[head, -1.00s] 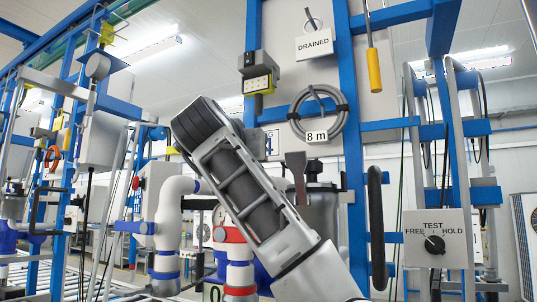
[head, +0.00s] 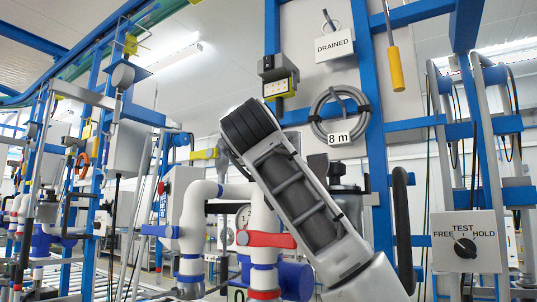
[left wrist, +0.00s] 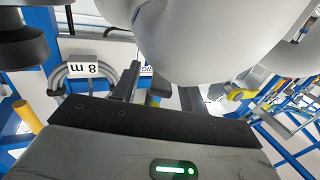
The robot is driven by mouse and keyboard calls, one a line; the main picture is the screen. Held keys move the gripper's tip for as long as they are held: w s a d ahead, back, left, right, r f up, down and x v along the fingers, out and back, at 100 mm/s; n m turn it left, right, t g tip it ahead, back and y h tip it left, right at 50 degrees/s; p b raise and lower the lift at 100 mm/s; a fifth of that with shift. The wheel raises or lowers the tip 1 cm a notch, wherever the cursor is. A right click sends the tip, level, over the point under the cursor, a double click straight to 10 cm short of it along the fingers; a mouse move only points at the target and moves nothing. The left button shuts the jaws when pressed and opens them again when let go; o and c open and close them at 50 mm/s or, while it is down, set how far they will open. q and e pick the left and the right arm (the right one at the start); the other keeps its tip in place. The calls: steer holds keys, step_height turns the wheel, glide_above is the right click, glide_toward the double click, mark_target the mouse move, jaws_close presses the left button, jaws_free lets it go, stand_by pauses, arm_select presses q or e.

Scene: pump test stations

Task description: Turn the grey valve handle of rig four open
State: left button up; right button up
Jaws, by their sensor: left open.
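No contact with a handle shows. My right gripper is in neither view.
A red handle (head: 265,239) sits on white pipes (head: 193,225) left of my arm link. A coiled hose (head: 325,116) tagged 8 m and a DRAINED sign (head: 334,45) hang above. A TEST switch box (head: 465,242) is at right. Blue posts (head: 378,150) frame the rig.

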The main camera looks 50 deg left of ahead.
arm_select(q)
steer(key=b+v, duration=0.3)
steer(key=v, duration=1.2)
steer(key=shift+s+d, duration=0.25)
steer(key=shift+d, duration=0.05)
